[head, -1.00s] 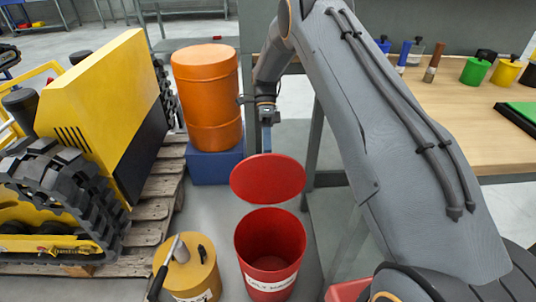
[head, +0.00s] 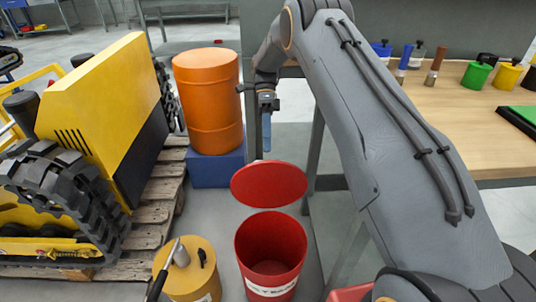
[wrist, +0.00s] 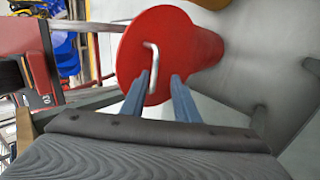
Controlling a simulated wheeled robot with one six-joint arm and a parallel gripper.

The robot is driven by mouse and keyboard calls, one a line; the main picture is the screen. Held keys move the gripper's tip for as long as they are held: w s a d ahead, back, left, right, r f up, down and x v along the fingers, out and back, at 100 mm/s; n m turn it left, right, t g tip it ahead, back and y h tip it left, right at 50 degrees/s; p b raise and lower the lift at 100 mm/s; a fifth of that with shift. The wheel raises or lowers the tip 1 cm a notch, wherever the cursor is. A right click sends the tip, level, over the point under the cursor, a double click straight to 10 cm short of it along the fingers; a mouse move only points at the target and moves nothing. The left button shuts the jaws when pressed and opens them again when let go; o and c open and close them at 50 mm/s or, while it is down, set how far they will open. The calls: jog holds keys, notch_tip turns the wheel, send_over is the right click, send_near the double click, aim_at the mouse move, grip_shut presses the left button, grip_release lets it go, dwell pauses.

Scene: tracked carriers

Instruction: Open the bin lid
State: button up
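The red bin (head: 271,272) stands on the floor with its mouth uncovered. Its round red lid (head: 268,185) is raised at the back of the bin, tilted, with its underside toward the head camera. In the wrist view the lid (wrist: 133,52) shows its outer face, with a pale bent handle (wrist: 153,62). My gripper (head: 266,150) is just behind the lid's top edge. In the wrist view its two blue fingers (wrist: 161,82) are apart, with nothing held between them. The left finger overlaps the handle's lower end; I cannot tell whether they touch.
A yellow canister (head: 188,272) stands left of the bin. An orange drum (head: 208,105) on a blue block (head: 214,167) is behind it. A yellow tracked machine (head: 90,110) sits on a pallet at left. A workbench (head: 450,118) is at right.

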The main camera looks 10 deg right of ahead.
jog(key=shift+v, duration=1.15)
jog(key=shift+a, duration=0.1)
